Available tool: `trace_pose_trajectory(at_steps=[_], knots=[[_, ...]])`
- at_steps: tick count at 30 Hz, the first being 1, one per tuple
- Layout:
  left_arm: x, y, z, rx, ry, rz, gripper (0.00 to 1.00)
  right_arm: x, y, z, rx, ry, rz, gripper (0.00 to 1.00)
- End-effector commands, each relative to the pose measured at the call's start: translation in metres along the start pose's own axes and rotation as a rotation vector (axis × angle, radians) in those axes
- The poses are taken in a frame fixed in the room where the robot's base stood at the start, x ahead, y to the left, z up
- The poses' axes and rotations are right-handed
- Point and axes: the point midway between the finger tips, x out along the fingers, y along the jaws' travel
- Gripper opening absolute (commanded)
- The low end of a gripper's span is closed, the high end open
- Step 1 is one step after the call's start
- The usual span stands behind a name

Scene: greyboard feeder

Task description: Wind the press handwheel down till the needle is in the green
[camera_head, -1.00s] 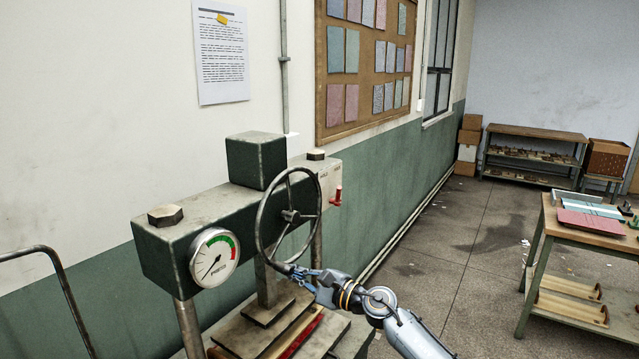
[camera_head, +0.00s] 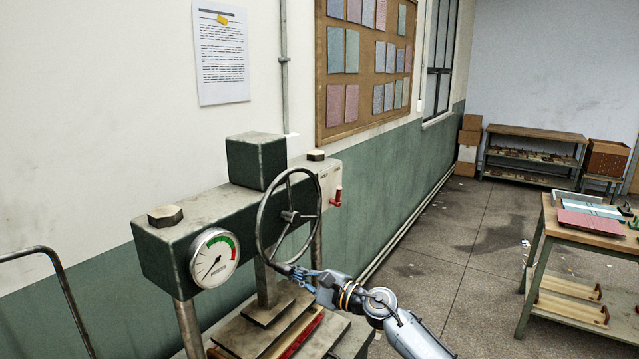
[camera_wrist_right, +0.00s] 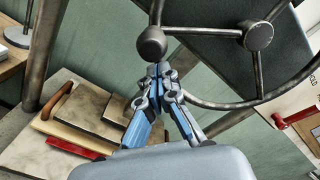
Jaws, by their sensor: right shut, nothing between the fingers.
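The press handwheel (camera_head: 259,226) is a dark ring with spokes and a hub (camera_head: 290,216) on the front of the green press. Its round knob (camera_wrist_right: 151,43) sits at the low part of the rim. The dial gauge (camera_head: 214,258) is left of the wheel. Its needle points to the lower left, away from the green band at the upper right. My right gripper (camera_head: 300,276) is at the bottom of the wheel. In the wrist view its blue fingers (camera_wrist_right: 158,70) are closed together just below the knob, holding nothing. Contact with the knob is unclear. My left gripper is out of view.
The press crossbeam (camera_head: 190,212) carries a green block (camera_head: 256,160) and a red lever (camera_head: 337,196). Stacked plates lie below the wheel. A metal rail (camera_head: 62,280) stands at the left. A work table (camera_head: 592,222) is at the right, with open floor between.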

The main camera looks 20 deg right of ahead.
Motion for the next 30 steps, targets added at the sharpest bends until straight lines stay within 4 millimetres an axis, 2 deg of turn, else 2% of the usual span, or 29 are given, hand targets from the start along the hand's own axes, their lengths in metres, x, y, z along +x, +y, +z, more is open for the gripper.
trace_pose_trajectory(at_steps=[10, 20, 30], knots=[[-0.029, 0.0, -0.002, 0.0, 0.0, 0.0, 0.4, 0.0, -0.006, 0.031, -0.001, -0.001, 0.002, 0.0], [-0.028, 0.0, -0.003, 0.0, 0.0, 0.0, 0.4, 0.0, -0.003, 0.033, 0.0, -0.001, 0.001, 0.0], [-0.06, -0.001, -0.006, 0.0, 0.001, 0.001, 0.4, 0.0, -0.017, 0.064, 0.0, -0.004, 0.001, 0.0]])
